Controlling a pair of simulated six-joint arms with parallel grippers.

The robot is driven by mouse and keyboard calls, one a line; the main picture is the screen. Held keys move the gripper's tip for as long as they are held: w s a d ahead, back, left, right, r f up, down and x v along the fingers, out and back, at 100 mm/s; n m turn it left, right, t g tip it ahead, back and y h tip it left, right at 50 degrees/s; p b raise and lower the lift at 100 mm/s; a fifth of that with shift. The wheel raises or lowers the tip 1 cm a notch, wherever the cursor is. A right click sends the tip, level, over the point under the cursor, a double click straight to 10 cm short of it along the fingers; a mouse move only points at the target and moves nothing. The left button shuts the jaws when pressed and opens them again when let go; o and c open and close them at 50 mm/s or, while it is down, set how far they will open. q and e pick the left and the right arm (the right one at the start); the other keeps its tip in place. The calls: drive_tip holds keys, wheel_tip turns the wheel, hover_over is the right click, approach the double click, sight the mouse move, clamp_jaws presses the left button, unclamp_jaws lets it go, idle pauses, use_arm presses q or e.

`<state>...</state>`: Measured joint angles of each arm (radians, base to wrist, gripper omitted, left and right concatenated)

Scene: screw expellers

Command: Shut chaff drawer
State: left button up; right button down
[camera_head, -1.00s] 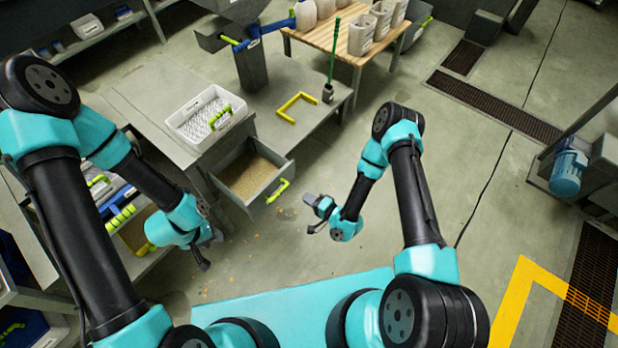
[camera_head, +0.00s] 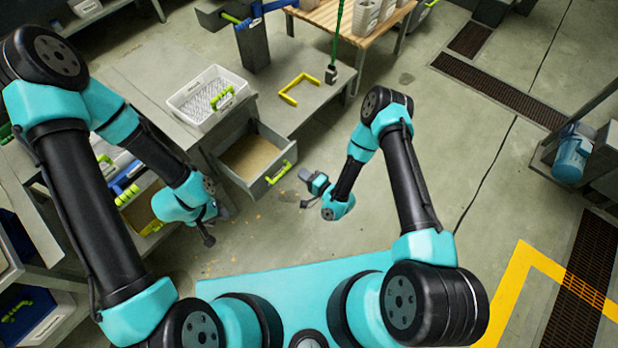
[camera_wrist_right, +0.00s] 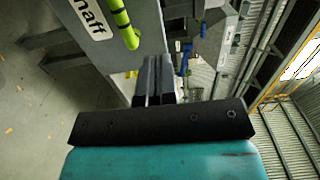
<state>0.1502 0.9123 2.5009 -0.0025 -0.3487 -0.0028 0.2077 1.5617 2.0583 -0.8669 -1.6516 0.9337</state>
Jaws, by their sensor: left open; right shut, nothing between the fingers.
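The chaff drawer (camera_head: 249,158) is a grey metal drawer pulled open from the bench, with tan chaff spread over its floor. Its yellow-green handle (camera_head: 280,172) is on the front face. In the right wrist view the drawer front (camera_wrist_right: 85,45) shows part of a label and the handle (camera_wrist_right: 124,22). My right gripper (camera_head: 309,187) is shut and empty, a little to the right of the handle and apart from it; its closed fingers also show in the right wrist view (camera_wrist_right: 154,78). My left gripper (camera_head: 218,222) is open and empty, left of and nearer than the drawer front.
A white basket (camera_head: 208,98) with a green handle stands on the bench above the drawer. A yellow bracket-shaped handle (camera_head: 299,89) lies on the lower bench top. Shelves with bins are at the left.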

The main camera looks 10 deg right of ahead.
sight(280, 157)
drive_tip(key=x, duration=0.9)
drive_tip(key=shift+w+a, duration=0.15)
drive_tip(key=shift+w+a, duration=0.1)
